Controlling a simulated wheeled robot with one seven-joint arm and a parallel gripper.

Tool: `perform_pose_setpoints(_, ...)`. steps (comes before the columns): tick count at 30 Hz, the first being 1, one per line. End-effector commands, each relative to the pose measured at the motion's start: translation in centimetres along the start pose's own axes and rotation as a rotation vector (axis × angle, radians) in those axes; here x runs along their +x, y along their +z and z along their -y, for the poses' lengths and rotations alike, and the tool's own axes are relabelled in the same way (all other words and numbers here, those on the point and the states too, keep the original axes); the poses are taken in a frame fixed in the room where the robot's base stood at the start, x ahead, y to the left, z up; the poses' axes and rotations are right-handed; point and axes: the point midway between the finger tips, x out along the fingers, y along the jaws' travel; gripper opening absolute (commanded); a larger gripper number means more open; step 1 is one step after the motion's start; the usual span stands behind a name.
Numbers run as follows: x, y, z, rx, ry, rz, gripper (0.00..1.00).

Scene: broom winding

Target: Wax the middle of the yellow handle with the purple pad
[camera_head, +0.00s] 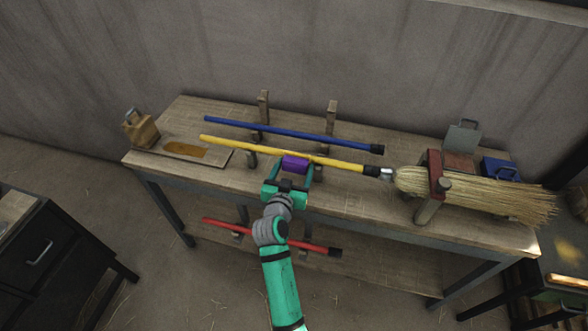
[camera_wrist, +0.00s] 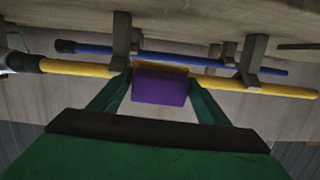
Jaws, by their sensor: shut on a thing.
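The yellow handle (camera_head: 340,164) runs across the bench, resting on wooden supports, with a broom head (camera_head: 480,194) at its right end. It also crosses the wrist view (camera_wrist: 82,69). My gripper (camera_head: 294,172) is shut on the purple pad (camera_head: 295,165) at the near side of the handle's middle. The pad sits between the green fingers in the wrist view (camera_wrist: 160,88), with a brownish-yellow strip along its far edge. The pad overlaps the handle in both views; I cannot tell whether they touch.
A blue handle (camera_head: 290,133) lies behind on wooden posts. A red handle (camera_head: 270,235) is on the lower shelf. A tray with amber wax (camera_head: 185,149) and a tan block (camera_head: 141,128) are at left.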

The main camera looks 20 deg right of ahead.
Motion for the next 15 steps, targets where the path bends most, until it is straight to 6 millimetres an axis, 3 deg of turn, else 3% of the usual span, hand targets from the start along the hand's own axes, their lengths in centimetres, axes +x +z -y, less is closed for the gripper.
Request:
perform_pose_setpoints(8, 0.2, 0.0, 0.3, -0.001, -0.002, -0.001, 0.52)
perform_pose_setpoints(15, 0.1, 0.0, 2.1, -0.003, -0.003, -0.001, 0.52)
